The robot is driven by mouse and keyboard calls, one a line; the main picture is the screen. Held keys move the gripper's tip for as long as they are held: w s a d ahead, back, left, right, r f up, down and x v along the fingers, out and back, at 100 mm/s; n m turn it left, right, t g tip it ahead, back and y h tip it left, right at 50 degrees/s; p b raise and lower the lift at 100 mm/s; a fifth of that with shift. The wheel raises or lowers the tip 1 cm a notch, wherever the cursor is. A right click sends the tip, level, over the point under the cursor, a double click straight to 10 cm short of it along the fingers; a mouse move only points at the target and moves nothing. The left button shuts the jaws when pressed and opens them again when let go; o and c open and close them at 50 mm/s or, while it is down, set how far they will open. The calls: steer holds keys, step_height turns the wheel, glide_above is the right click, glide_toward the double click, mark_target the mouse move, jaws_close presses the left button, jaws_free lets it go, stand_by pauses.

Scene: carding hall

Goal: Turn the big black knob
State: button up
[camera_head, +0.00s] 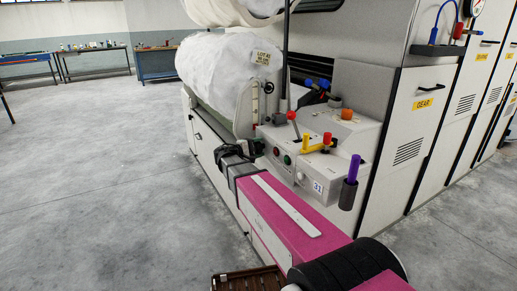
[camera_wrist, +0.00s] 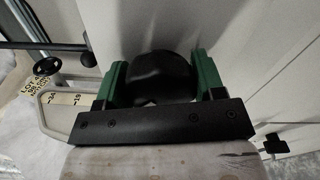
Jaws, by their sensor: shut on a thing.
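The big black knob (camera_wrist: 160,75) sits between the two green fingers of my gripper (camera_wrist: 161,84) in the wrist view. The fingers are shut on it from both sides, and the gripper's black bar covers its near part. In the head view, my gripper (camera_head: 256,147) is at the side of the control box on the white machine, at the end of my pink arm. The knob is hidden there behind the gripper and wrist. I cannot tell how far the knob is turned.
The control box (camera_head: 316,182) carries buttons, a red-topped lever (camera_head: 293,117) and a yellow handle (camera_head: 316,145). A holder with a purple-handled tool (camera_head: 354,170) is at its right. A white fibre roll (camera_head: 222,80) is behind. A brown crate (camera_head: 247,280) lies below. Floor at left is clear.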

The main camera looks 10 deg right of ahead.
steer(key=o, duration=0.9)
steer(key=v, duration=1.1)
